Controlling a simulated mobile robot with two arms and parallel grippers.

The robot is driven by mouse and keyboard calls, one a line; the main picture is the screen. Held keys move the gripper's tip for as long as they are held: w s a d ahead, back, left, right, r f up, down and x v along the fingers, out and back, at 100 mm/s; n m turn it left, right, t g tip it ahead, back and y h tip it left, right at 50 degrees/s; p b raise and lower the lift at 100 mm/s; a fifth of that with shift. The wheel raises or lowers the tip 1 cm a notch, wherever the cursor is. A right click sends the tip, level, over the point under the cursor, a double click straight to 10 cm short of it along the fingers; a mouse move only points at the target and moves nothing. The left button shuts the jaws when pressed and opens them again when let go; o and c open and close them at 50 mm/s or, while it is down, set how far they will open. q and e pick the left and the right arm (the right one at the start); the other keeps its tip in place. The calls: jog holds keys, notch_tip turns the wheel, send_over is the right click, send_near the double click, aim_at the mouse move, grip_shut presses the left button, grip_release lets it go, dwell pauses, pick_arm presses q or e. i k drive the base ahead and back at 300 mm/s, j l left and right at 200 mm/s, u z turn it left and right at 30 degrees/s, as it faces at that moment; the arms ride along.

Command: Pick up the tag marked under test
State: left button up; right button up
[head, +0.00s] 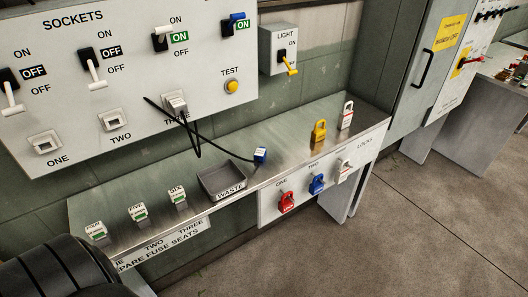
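I cannot make out any tag marked under test; no lettering in view reads so. A white upright piece with a red mark (346,115) stands at the right end of the steel shelf (285,131), and its writing is too small to read. A yellow padlock-shaped piece (320,131) stands left of it. A yellow notice (450,32) is on the grey cabinet door, its text unclear. Neither gripper shows; a black rounded part at the bottom left seems to be mine.
A grey waste tray (222,184), a blue plug-like piece (260,155) and several fuses sit on the shelf. Red (286,202), blue (316,184) and white (343,172) locks hang on its front. The sockets panel (130,60) is above. Floor at right is clear.

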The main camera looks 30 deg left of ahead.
aim_at(342, 174)
jog(key=u, duration=0.4)
jog(key=i+l+u, duration=0.15)
jog(key=l, duration=0.15)
jog(key=i+l+u, duration=0.15)
jog(key=l, duration=0.15)
jog(key=i+l+u, duration=0.15)
jog(key=l, duration=0.2)
jog(key=i+l+u, duration=0.15)
jog(key=l, duration=0.15)
jog(key=l+u, duration=0.1)
jog(key=l, duration=0.25)
